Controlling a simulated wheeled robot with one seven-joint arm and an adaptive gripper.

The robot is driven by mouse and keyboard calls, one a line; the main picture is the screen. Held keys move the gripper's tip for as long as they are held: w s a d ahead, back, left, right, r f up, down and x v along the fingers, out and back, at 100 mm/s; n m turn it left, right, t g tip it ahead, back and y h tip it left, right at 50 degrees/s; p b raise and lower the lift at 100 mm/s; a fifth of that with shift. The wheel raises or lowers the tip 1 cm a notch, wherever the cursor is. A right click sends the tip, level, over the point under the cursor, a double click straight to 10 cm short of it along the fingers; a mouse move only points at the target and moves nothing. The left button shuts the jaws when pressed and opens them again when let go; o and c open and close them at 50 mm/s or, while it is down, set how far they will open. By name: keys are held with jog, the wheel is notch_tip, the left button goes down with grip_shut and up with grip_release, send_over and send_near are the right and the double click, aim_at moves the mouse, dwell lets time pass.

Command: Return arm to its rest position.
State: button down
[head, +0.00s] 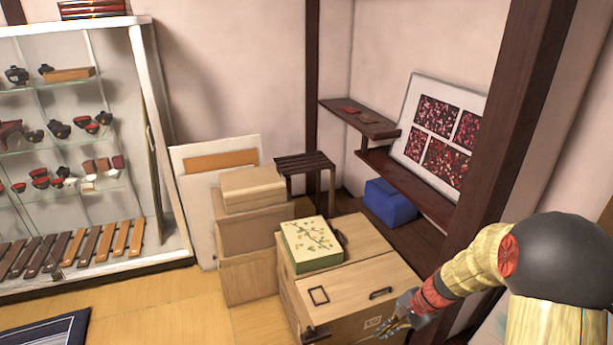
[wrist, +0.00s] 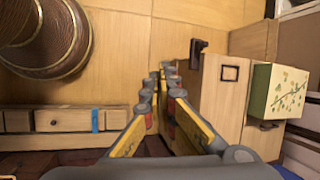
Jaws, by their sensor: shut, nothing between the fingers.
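My gripper (head: 393,328) is at the lower right of the head view, at the end of my arm, in front of the low wooden chest (head: 358,286). In the wrist view my gripper (wrist: 167,70) has its fingers together at the tips with nothing between them. The chest also shows in the wrist view (wrist: 222,112), to the right of the fingers. I cannot tell the exact gap between gripper and chest.
A green floral box (head: 312,246) sits on the chest. Stacked wooden boxes (head: 257,230), a glass display case (head: 70,150) and a dark post (head: 515,110) stand around. A brown round object (wrist: 52,40) and low drawers (wrist: 68,121) show in the wrist view. Tatami floor between looks clear.

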jog(key=s+a+r+n+t+h, duration=0.1)
jog(key=s+r+n, duration=0.5)
jog(key=s+r, duration=0.6)
jog(key=s+a+r+n+t+h, duration=0.2)
jog(key=s+r+n, duration=0.4)
jog(key=s+r, duration=0.5)
notch_tip(320, 180, up, 5)
jog(key=shift+s+a+f+t+h, duration=0.1)
jog(key=shift+s+a+t+h, duration=0.2)
jog(key=shift+t+h, duration=0.6)
jog(key=shift+d, duration=0.1)
